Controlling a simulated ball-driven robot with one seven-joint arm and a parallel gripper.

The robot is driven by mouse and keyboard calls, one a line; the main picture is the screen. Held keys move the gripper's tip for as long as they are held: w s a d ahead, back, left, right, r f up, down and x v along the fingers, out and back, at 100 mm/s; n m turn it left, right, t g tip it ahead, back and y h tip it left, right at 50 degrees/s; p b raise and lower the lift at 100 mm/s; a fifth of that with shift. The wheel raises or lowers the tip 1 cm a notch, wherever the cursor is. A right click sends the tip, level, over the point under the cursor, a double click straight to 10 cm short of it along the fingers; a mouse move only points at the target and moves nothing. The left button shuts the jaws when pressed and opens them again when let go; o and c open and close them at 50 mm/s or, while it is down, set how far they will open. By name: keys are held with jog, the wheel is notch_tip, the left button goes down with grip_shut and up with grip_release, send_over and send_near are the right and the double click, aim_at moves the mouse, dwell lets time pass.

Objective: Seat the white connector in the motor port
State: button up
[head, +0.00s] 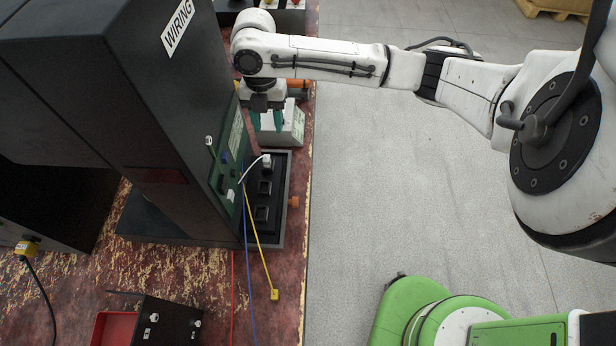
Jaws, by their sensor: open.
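The white connector (266,160) stands at the far end of a black slotted holder (287,208) beside the cabinet. Its white cable curves left toward a green circuit board (226,170) on the cabinet's side. The board carries several small ports and parts, one of them white; I cannot tell which is the motor port. My gripper (267,121) points down with teal fingertips, open, beyond the white connector and apart from it. Nothing shows between its fingers.
A black cabinet labelled WIRING (120,80) stands close left of the holder. A white box (293,124) stands just by my gripper. A yellow connector (275,294) lies near the bench's right edge, with blue and red wires nearby. A red bin (112,328) is at front left.

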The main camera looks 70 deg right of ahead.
jog(key=s+a+f+m+g+h, duration=0.1)
jog(key=s+f+m, duration=0.5)
jog(key=s, duration=0.4)
jog(key=s+f+m+g, duration=0.1)
jog(key=s+f+m, duration=0.2)
jog(key=s+f, duration=0.6)
jog(key=s+a+m+t, duration=0.1)
jog(key=s+a+m, duration=0.5)
jog(key=a, duration=0.3)
jog(key=w+a+r+m+t, duration=0.3)
jog(key=w+a+r+m, duration=0.2)
jog(key=m, duration=0.2)
jog(key=shift+w+a+r+h, duration=0.15)
jog(key=shift+w+r+h, duration=0.15)
jog(key=shift+w+h, duration=0.1)
